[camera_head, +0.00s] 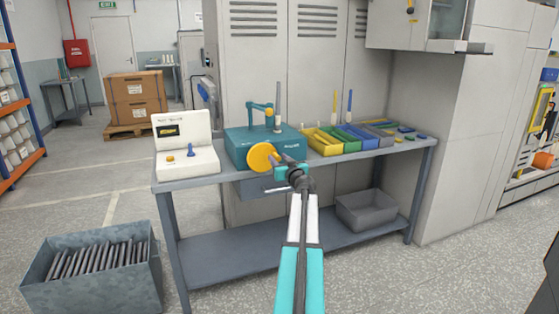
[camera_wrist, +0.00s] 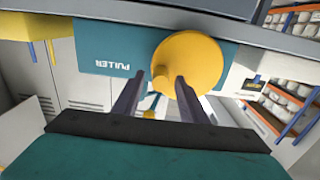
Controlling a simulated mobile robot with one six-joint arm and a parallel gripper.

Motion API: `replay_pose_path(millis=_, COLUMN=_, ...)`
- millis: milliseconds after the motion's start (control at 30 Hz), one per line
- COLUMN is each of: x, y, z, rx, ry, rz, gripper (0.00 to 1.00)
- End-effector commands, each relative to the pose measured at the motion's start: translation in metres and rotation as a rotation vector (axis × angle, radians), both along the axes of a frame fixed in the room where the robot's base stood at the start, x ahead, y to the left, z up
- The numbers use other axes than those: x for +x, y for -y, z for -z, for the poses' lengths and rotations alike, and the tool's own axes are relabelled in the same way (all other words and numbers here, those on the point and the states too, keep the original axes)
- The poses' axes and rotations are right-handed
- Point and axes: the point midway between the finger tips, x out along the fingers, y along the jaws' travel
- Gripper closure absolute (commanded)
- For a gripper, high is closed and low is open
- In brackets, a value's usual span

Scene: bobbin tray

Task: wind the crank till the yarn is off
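A teal machine (camera_head: 262,148) stands on the bench, with a yellow crank disc (camera_head: 263,156) on its front. In the wrist view, the machine front (camera_wrist: 105,62) reads "PULLER" upside down, and the disc (camera_wrist: 190,58) is close ahead. My gripper (camera_head: 287,170) is just right of and below the disc in the head view. In the wrist view my gripper (camera_wrist: 157,88) has its two fingers apart, the right one overlapping the disc's lower edge. I cannot tell if it touches. I cannot make out the yarn.
A white panel box (camera_head: 186,150) with buttons stands left of the machine. Colored bins (camera_head: 335,138) stand to its right. A grey crate (camera_head: 366,210) sits on the lower shelf. A metal bin (camera_head: 92,268) of rods stands on the floor at left.

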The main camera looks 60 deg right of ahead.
Motion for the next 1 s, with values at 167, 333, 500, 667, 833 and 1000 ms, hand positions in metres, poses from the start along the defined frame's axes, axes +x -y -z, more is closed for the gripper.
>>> replay_pose_path(millis=167, x=0.0, y=0.0, z=0.0, rx=0.0, ry=0.0, rz=0.0, gripper=0.68)
replay_pose_path(millis=333, x=0.0, y=0.0, z=0.0, rx=0.0, ry=0.0, rz=0.001, gripper=0.97)
replay_pose_path(millis=500, x=-0.001, y=0.003, z=0.0, rx=0.001, ry=0.002, rz=0.003, gripper=1.0)
replay_pose_path(millis=667, x=-0.002, y=0.002, z=0.001, rx=0.013, ry=0.011, rz=0.004, gripper=1.0)
replay_pose_path(millis=833, x=-0.003, y=0.002, z=0.004, rx=0.046, ry=0.035, rz=0.005, gripper=1.0)
replay_pose_path(millis=1000, x=-0.003, y=0.003, z=0.01, rx=0.107, ry=0.08, rz=0.005, gripper=1.0)
